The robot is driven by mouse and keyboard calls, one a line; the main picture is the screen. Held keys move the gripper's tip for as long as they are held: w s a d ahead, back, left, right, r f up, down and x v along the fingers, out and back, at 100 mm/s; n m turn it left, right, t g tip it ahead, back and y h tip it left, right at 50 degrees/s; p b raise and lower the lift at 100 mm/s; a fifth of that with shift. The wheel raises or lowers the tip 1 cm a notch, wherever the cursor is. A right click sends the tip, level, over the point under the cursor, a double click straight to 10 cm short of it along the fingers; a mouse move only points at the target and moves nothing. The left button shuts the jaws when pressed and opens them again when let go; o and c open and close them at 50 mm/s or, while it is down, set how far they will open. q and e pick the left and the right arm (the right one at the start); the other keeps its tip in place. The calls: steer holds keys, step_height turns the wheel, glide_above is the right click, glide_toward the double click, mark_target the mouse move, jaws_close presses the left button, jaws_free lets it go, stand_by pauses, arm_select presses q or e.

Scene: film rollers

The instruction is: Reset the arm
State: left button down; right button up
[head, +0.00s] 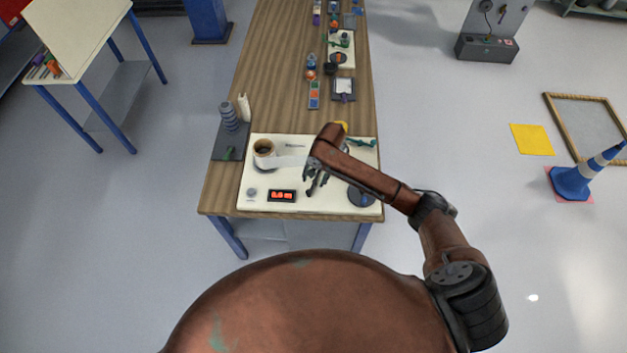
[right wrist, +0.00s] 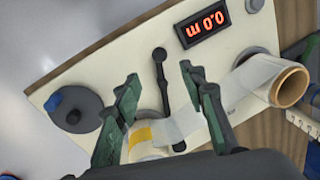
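My right gripper (head: 316,184) is over the near board, and in the right wrist view its two green-padded fingers (right wrist: 160,100) are apart with nothing clasped between them. A black lever arm (right wrist: 159,68) with a round end lies on the board, seen in the gap between the fingers. A clear film strip (right wrist: 181,128) with a yellow patch (right wrist: 142,135) shows beyond the fingers, partly hidden by the gripper. The film roll (head: 264,149) stands at the board's left, and also shows in the right wrist view (right wrist: 291,86). My left gripper is out of view.
The cream board (head: 258,180) carries a red-digit display (head: 281,196), reading 0.0 m in the wrist view (right wrist: 203,24), and a dark disc (right wrist: 76,112) with a blue knob. A dark stand (head: 229,130) is at left. Several items line the wooden table (head: 270,65) farther back.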

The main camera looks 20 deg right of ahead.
stand_by(0.4)
steer(key=s+a+f+n+t+y, duration=0.1)
steer(key=s+f+n, duration=0.3)
steer(key=s, duration=0.9)
steer(key=s+d+r+n+t+h, duration=0.1)
steer(key=s+d+r+h, duration=0.1)
steer(key=s+d, duration=0.75)
steer(key=s+d+r+n+t+h, duration=0.1)
steer(key=s+d+r+n+h, duration=0.15)
steer(key=s+d, duration=0.65)
steer(key=s+a+f+g+y+b, duration=0.2)
steer(key=f+b, duration=0.7)
steer(key=f, duration=3)
steer(key=s+f+g+b, duration=0.1)
steer(key=s+f+b, duration=0.6)
steer(key=s+f, duration=1.4)
step_height(320, 180, down, 4)
steer(key=shift+a+r, duration=0.1)
steer(key=shift+a, duration=0.05)
